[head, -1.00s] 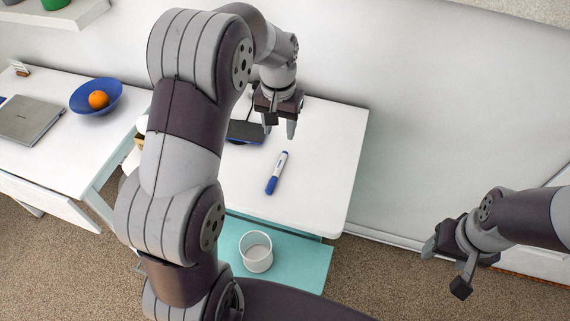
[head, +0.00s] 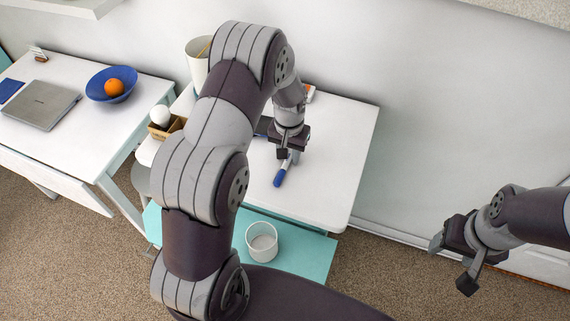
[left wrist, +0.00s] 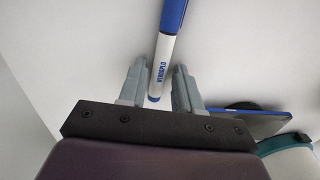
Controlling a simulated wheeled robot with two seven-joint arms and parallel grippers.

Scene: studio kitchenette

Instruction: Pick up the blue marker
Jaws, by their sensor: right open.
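The blue marker (head: 282,174) with a white barrel lies on the white table (head: 335,180) in the head view. My left gripper (head: 289,156) is over the white end of the marker. In the left wrist view this gripper (left wrist: 155,85) is open, with a finger on each side of the marker and gaps between. My right gripper (head: 452,262) is open and empty at the right, away from the table.
A white cup (head: 262,242) stands on the teal lower shelf (head: 310,255). A dark flat object (left wrist: 255,122) lies near the gripper. A blue bowl (head: 105,92) with an orange (head: 114,87) and a laptop (head: 40,106) are on the left desk. The table's right side is clear.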

